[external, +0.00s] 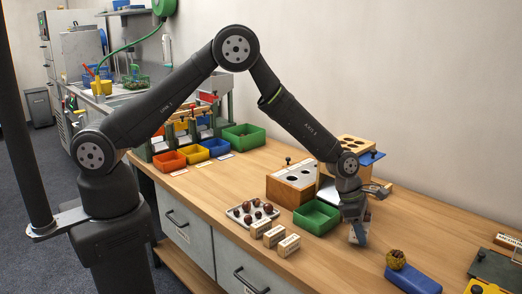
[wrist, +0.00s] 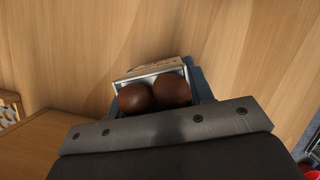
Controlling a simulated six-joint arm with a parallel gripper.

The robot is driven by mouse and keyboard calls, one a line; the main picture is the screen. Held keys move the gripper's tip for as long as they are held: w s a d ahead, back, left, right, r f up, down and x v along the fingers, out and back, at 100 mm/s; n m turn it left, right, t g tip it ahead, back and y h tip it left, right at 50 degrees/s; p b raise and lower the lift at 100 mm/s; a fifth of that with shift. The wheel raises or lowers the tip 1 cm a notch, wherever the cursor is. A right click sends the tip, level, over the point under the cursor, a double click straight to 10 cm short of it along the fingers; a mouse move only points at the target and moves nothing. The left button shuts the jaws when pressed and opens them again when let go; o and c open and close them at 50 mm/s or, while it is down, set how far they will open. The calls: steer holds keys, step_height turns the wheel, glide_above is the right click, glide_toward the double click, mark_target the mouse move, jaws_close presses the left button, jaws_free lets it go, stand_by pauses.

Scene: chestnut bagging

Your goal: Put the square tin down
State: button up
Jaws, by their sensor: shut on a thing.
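The square tin (external: 357,234) is between the jaws of my gripper (external: 356,222), at the right of the green tray in the external view. In the wrist view the tin (wrist: 152,75) shows its light metal rim and a pale labelled side. Two brown chestnuts (wrist: 154,94) lie in it. My gripper is shut on the tin. The wrist housing hides the near part of the tin. I cannot tell whether its base touches the bench.
A green tray (external: 316,217) stands just left of my gripper. Several small labelled boxes (external: 274,236) and a metal tray of chestnuts (external: 236,216) are further left. A blue block (external: 413,281) with a spiky burr (external: 396,259) is at the right. Bare bench (external: 437,235) lies behind it.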

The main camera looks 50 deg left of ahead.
steer(key=shift+f, duration=0.35)
steer(key=shift+f, duration=0.2)
steer(key=o, duration=1)
steer(key=shift+o, duration=0.2)
steer(key=shift+r, duration=0.1)
steer(key=v, duration=1.2)
steer(key=shift+s, duration=0.1)
